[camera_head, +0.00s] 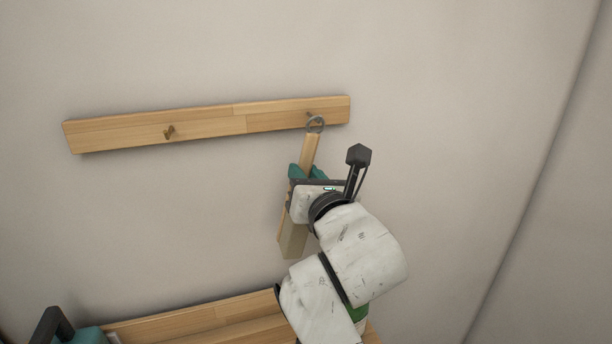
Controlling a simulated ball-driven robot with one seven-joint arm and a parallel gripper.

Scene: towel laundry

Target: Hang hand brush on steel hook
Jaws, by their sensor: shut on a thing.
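The hand brush (310,150) is a long light wooden piece with a grey ring at its top. It hangs near upright, tilted slightly to the right at the top. My gripper (306,172), with teal fingers, is shut on its handle, and the lower brush end shows below the gripper. The right hook (310,116) on the wooden rail is mostly behind the ring; it looks greyish and is probably the steel hook. The ring overlaps this hook in the picture, but I cannot tell whether the hook passes through it.
The wooden rail (215,125) is fixed to a plain wall. A brass-coloured hook (169,131) on its left part is empty. A wooden surface (190,325) lies below, with a teal and black object (88,335) at the lower left. The wall to the right is clear.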

